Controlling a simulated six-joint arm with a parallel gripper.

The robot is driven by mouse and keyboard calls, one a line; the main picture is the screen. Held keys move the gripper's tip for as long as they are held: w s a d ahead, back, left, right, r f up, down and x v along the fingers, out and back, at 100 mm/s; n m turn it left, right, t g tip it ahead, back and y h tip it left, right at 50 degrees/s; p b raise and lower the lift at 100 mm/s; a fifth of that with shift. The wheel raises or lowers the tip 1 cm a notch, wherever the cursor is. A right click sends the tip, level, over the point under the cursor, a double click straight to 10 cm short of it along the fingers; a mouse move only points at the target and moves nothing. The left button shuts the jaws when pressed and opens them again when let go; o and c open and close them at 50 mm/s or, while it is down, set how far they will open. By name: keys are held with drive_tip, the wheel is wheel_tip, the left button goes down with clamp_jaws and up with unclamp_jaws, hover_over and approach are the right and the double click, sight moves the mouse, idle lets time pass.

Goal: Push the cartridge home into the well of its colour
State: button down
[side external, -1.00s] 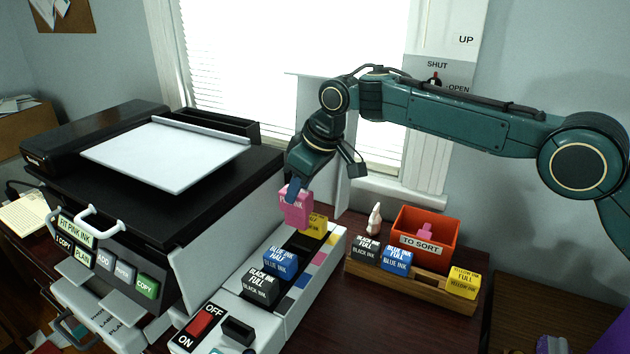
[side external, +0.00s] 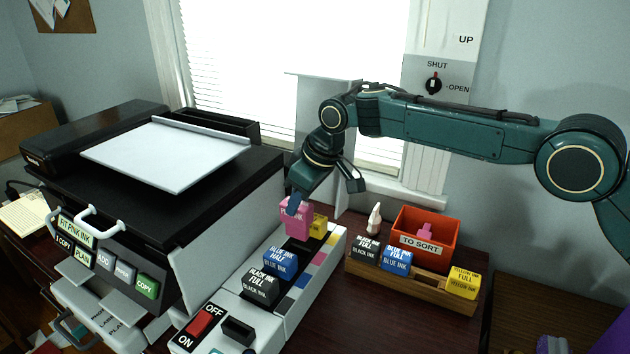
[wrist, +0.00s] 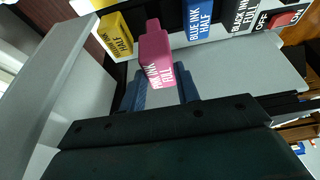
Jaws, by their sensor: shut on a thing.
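My gripper (side external: 294,204) is shut on the pink cartridge (side external: 295,221), which reads "PINK INK FULL" in the wrist view (wrist: 157,62). The cartridge is upright over the ink row, between the yellow cartridge (side external: 318,226) and the blue half cartridge (side external: 281,263). A dark gap (side external: 297,244) shows just below it, beside a pink colour mark (side external: 318,258) on the white ink unit (side external: 315,285). I cannot tell whether the cartridge's bottom has entered the well. In the wrist view my gripper (wrist: 160,88) holds it from its near side.
A black ink cartridge (side external: 261,286) sits nearer in the row. The printer body (side external: 225,215) stands close on the left. At right a wooden rack (side external: 430,290) holds black, blue and yellow full cartridges, with an orange "TO SORT" bin (side external: 440,255) behind.

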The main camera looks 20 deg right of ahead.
sight(301, 238)
drive_tip(key=shift+f, duration=1.45)
drive_tip(key=shift+f, duration=2.6)
drive_tip(key=c, duration=0.9)
unclamp_jaws()
drive_tip(key=shift+c, duration=0.2)
drive_tip(key=shift+r, duration=0.1)
drive_tip(key=v, duration=1.3)
drive_tip(key=shift+r, duration=0.3)
drive_tip(key=shift+s+d, duration=0.15)
